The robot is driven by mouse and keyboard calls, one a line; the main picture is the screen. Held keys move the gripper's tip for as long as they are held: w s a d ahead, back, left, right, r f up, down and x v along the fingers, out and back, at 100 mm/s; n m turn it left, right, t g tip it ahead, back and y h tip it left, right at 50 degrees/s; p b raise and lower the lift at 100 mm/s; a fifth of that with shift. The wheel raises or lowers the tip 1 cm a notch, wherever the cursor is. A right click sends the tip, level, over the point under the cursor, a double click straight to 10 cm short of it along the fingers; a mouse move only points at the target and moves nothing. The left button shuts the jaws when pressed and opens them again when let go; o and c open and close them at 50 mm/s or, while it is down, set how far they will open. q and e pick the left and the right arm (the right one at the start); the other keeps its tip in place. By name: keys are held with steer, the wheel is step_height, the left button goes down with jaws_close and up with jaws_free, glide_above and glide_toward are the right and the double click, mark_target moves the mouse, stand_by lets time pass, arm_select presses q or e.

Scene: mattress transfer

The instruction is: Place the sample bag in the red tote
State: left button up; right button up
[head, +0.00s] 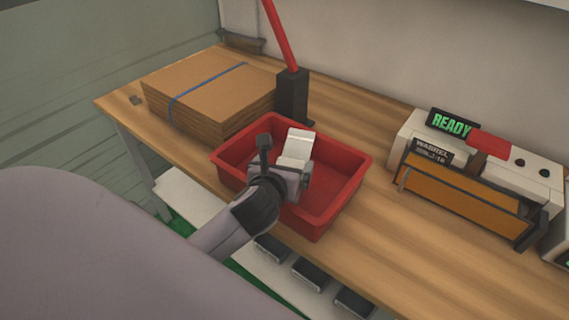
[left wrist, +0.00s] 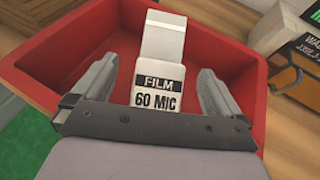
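The red tote (head: 345,205) stands on the wooden bench, and its red walls fill much of the left wrist view (left wrist: 50,65). A pale sample bag (head: 298,145) shows within the tote's outline. In the left wrist view the bag (left wrist: 163,40) bears a label reading "FILM 60 MIC". My left gripper (head: 285,160) is over the tote. Its fingers, also in the left wrist view (left wrist: 156,75), are spread wide with gaps on both sides of the bag. The bag's contact with the tote floor is hard to tell. My right gripper is not in view.
A stack of brown sheets (head: 205,85) with a blue band lies left of the tote. A black stand with a red lever (head: 292,95) rises behind it. A white sealing machine (head: 475,165) with a "READY" sign stands right. Bare bench (head: 400,245) lies between.

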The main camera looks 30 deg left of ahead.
arm_select(q)
steer(key=shift+r, duration=0.1)
steer(key=shift+r, duration=0.3)
steer(key=shift+s+d+r, duration=0.15)
steer(key=shift+s+r, duration=0.05)
steer(key=shift+s, duration=0.1)
steer(key=v, duration=1.1)
steer(key=shift+s, duration=0.2)
